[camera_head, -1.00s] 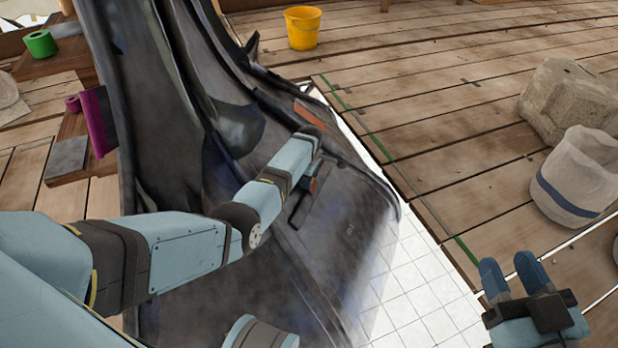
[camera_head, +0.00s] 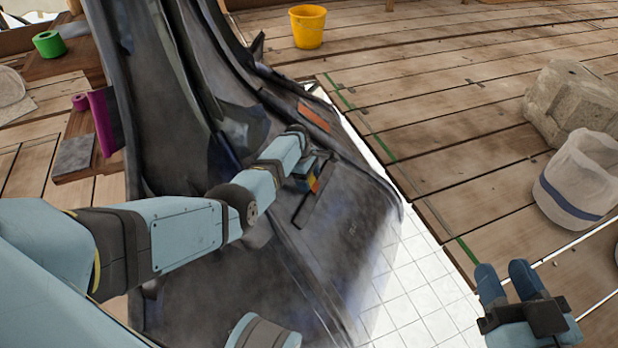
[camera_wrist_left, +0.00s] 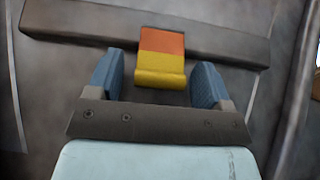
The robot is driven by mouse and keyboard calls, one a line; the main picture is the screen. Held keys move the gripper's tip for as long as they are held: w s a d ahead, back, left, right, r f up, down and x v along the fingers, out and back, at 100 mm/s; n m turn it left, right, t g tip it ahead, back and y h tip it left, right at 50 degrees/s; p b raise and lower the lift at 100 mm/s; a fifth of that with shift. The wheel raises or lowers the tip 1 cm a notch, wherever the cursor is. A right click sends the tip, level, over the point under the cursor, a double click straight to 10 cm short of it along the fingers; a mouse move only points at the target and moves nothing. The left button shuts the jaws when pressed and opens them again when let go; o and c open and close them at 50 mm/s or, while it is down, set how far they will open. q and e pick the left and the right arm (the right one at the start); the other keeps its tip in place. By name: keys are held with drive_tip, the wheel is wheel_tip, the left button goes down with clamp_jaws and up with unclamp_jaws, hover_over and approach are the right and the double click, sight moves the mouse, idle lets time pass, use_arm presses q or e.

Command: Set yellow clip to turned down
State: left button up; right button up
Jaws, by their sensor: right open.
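The yellow clip (camera_wrist_left: 160,65) is a small folded strip, orange on its upper part and yellow on its lower lip, on a dark grey bar (camera_wrist_left: 235,42) across the dark sheet. It also shows small in the head view (camera_head: 315,185), partly hidden by my left gripper. My left gripper (camera_wrist_left: 157,80) is open, with one blue finger on each side of the clip and a visible gap to both. In the head view my left gripper (camera_head: 306,178) is low over the sheet. My right gripper (camera_head: 505,285) is open and empty at the lower right.
The dark draped sheet (camera_head: 345,230) fills the middle, with an orange patch (camera_head: 314,117) further up. A yellow bucket (camera_head: 307,27) stands at the back.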

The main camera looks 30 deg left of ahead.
use_arm(q)
drive_tip(key=shift+r, duration=0.2)
drive_tip(key=p+v, duration=0.8)
drive_tip(key=v, duration=0.5)
drive_tip(key=shift+r, duration=0.2)
use_arm(e)
wheel_tip(320, 180, up, 6)
drive_tip(key=s+m+t, duration=0.1)
drive_tip(key=s+m, duration=0.1)
drive_tip(key=m, duration=0.1)
drive_tip(key=shift+a+t, duration=0.3)
drive_tip(key=shift+a, duration=0.05)
use_arm(q)
drive_tip(key=shift+a, duration=0.15)
use_arm(e)
drive_tip(key=shift+r, duration=0.1)
